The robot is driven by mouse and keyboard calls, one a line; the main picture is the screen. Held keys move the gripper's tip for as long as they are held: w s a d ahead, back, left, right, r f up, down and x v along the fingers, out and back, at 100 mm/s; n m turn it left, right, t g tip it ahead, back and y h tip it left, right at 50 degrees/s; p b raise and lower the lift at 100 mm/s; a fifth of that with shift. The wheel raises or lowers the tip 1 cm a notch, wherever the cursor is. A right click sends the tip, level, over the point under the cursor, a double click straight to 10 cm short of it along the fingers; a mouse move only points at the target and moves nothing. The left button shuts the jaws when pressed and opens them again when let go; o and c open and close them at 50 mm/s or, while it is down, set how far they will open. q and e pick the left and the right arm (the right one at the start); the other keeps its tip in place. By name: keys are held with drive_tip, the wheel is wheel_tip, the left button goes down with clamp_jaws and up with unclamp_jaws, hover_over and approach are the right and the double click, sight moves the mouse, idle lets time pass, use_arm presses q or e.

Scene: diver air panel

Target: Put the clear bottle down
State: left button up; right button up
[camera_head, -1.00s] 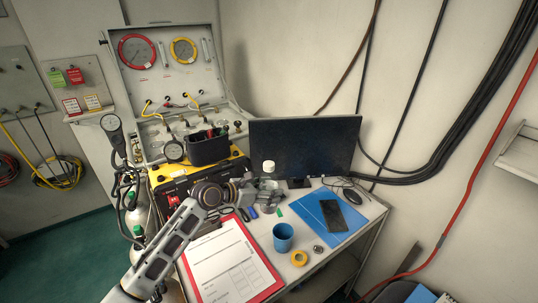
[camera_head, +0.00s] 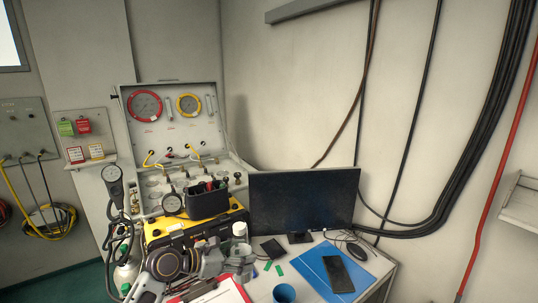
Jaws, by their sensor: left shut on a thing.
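The clear bottle (camera_head: 241,246) with a white cap (camera_head: 239,229) is upright at the left end of the white table, left of the monitor. My left gripper (camera_head: 240,264) is shut around its lower part and hides much of it. I cannot tell whether the bottle's base touches the table. My right gripper is not in view.
A monitor (camera_head: 303,199) stands behind. A yellow case (camera_head: 195,229) with a black tool bin (camera_head: 207,206) is close on the left. A black item (camera_head: 272,249), a blue cup (camera_head: 284,293), a clipboard (camera_head: 222,292) and a blue mat (camera_head: 318,263) with a phone (camera_head: 338,273) crowd the table.

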use_arm(q)
drive_tip(key=s+a, duration=1)
drive_tip(key=a, duration=0.3)
drive_tip(key=shift+s+a+f, duration=0.2)
drive_tip(key=shift+a, duration=0.05)
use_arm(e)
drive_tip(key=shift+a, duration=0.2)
use_arm(q)
drive_tip(key=shift+w+r, duration=0.1)
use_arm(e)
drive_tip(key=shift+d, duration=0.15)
